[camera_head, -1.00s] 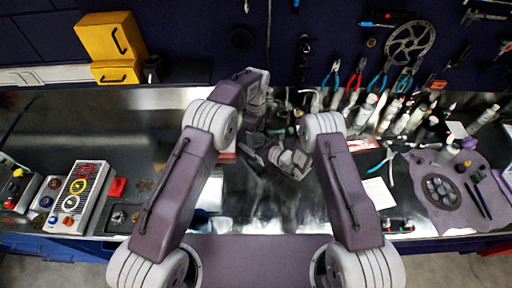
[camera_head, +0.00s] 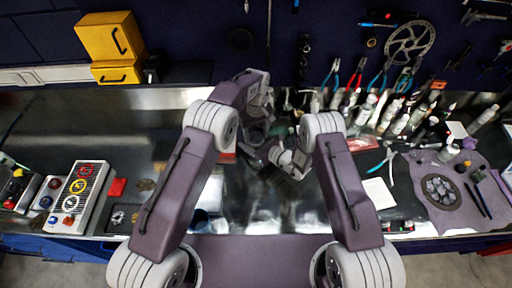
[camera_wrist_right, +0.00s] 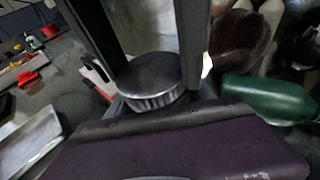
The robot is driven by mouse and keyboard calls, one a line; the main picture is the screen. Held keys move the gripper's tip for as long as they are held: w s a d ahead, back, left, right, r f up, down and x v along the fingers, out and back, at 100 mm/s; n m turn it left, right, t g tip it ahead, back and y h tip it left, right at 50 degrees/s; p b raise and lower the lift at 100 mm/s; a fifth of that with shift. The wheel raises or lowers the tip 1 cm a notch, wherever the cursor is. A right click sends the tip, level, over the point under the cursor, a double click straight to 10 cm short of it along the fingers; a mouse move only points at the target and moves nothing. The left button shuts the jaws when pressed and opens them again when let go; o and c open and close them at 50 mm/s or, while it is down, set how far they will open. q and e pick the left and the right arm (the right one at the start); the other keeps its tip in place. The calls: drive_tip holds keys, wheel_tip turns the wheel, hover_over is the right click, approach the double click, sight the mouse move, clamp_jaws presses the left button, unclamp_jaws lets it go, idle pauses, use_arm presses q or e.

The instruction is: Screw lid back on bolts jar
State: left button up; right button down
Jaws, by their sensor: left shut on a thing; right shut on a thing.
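My left gripper (camera_head: 257,134) and my right gripper (camera_head: 272,153) come together over the middle of the bench in the head view. They are close together, and my arms hide much of what is between them. In the right wrist view a round, dark metal lid (camera_wrist_right: 152,74) with a ridged rim sits between the two dark fingers of my right gripper (camera_wrist_right: 148,88), which is shut on it. My left gripper is shut on what seems to be the bolts jar. The jar cannot be clearly made out, nor whether the lid touches it.
A green bottle (camera_wrist_right: 265,97) lies close on the right in the wrist view. Pliers and several bottles (camera_head: 395,118) crowd the back right. A control box (camera_head: 80,197) stands at left and a grey-purple mat (camera_head: 470,215) at right.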

use_arm(q)
drive_tip(key=m, duration=0.3)
drive_tip(key=shift+m, duration=0.3)
drive_tip(key=o, duration=1.5)
drive_tip(key=shift+o, duration=0.2)
drive_tip(key=shift+d, duration=0.1)
drive_tip(key=shift+r, duration=2.3)
drive_tip(key=shift+c, duration=0.4)
